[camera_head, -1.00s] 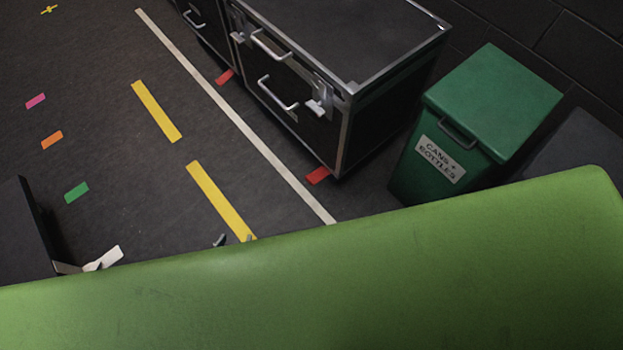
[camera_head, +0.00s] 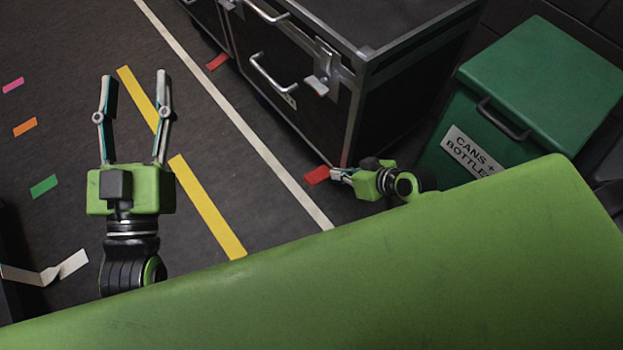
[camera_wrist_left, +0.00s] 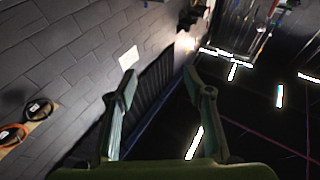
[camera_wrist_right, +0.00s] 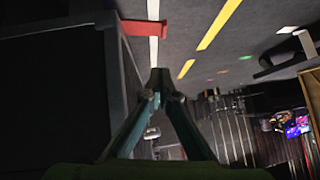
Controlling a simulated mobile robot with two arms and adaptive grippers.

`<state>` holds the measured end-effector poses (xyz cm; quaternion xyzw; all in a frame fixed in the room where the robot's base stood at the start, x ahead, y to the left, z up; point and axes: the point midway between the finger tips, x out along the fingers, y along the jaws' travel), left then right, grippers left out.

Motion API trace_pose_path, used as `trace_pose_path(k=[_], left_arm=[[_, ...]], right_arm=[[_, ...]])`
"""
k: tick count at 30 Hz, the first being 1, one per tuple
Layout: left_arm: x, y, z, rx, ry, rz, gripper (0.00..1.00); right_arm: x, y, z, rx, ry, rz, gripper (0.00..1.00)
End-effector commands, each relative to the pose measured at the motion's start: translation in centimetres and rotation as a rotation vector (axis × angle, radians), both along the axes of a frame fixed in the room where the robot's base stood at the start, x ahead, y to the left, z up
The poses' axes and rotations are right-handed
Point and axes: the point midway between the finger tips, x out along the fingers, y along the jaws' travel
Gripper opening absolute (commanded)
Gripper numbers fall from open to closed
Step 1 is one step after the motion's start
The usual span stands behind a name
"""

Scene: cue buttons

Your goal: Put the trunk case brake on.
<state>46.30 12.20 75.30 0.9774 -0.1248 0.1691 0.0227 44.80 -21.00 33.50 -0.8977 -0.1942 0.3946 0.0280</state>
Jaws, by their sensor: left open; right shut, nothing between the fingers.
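The black trunk case (camera_head: 337,110) with silver edges stands at the upper middle of the head view. A red tab (camera_head: 316,176) sticks out low at its near corner; it also shows at the top of the right wrist view (camera_wrist_right: 147,28). I take it for the brake, but cannot tell whether it is on. My right gripper (camera_head: 337,173) is shut and empty, low beside that corner, its tips close to the red tab. In the right wrist view its tips (camera_wrist_right: 160,76) appear apart from the tab. My left gripper (camera_head: 136,76) is open and empty over the floor, away from the case.
A green bin (camera_head: 535,90) labelled cans and bottles stands right of my right gripper. Another red tab (camera_head: 217,62) is farther along the case row. White (camera_head: 240,120) and yellow (camera_head: 207,205) lines mark open floor on the left.

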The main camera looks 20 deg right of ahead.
Motion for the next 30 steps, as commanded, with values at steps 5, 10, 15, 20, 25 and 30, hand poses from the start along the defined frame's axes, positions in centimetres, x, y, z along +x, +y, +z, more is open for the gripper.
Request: trace_pose_path(k=[5, 10, 15, 20, 25, 30], left_arm=[[-0.4, 0.1, 0.8, -0.005, -0.020, -0.001, 0.47], [-0.4, 0.1, 0.8, -0.005, -0.019, -0.001, 0.47], [-0.5, 0.1, 1.0, -0.010, -0.036, -0.001, 0.47], [-1.4, 0.0, 2.8, -0.037, -0.130, -0.007, 0.47], [-3.3, 0.2, 5.7, -0.081, -0.291, -0.016, 0.47], [-5.8, 0.5, 8.3, -0.131, -0.458, -0.025, 0.47]], right_arm=[[0.1, 0.2, 0.3, 0.005, -0.006, 0.008, 0.00], [0.1, 0.2, 0.3, 0.005, -0.006, 0.007, 0.00], [0.3, 0.3, 0.1, 0.005, -0.006, 0.007, 0.00], [0.9, 0.6, -0.7, 0.006, -0.006, 0.005, 0.00], [1.9, 1.3, -1.9, 0.006, -0.007, 0.006, 0.00], [2.9, 1.9, -3.1, 0.005, -0.006, 0.006, 0.00]])
